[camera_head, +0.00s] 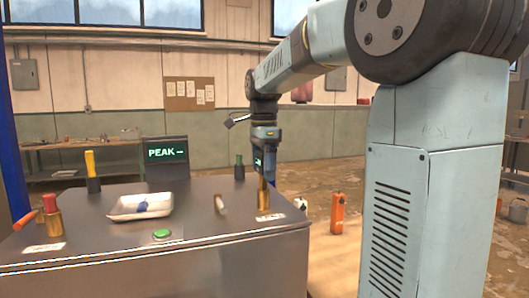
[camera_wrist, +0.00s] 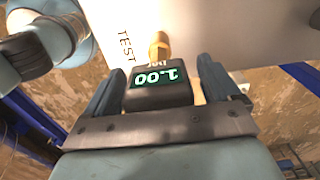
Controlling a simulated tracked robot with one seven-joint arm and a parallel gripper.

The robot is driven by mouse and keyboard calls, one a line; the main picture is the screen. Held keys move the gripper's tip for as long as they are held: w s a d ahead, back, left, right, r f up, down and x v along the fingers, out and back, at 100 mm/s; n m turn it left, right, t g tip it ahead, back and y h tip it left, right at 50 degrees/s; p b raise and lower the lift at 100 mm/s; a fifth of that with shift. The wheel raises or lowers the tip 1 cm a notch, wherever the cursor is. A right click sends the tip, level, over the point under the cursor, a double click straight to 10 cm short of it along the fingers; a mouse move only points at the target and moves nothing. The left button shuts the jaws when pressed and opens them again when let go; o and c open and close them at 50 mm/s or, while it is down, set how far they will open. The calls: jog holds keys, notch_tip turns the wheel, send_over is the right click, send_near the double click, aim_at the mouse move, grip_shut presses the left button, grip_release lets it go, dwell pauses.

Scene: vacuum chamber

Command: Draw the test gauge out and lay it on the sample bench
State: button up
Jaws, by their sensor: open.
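The test gauge (camera_wrist: 158,85) is a dark block with a lit display reading 1.00. In the wrist view it lies between my gripper's two fingers (camera_wrist: 163,88), which stand apart with visible gaps on both sides. A brass fitting (camera_wrist: 159,46) meets the gauge's far end, beside the printed word TEST. In the head view my gripper (camera_head: 263,165) points down over the brass port (camera_head: 263,198) at the right end of the metal top (camera_head: 190,215). The gauge (camera_head: 258,162) shows there only as a dark piece with green, partly hidden. I cannot tell which surface is the sample bench.
On the metal top are a white tray (camera_head: 125,213) with a blue item, a PEAK display (camera_head: 167,153), a red-topped brass post (camera_head: 52,218), a yellow-handled piece (camera_head: 91,165), a green-topped piece (camera_head: 239,165) and a small pale cylinder (camera_head: 220,204). An orange device (camera_head: 338,214) stands to the right.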

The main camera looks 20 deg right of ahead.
jog(key=shift+f, duration=0.65)
jog(key=shift+c, duration=0.3)
jog(key=c, duration=1)
jog(key=shift+r, duration=0.2)
jog(key=shift+c, duration=0.4)
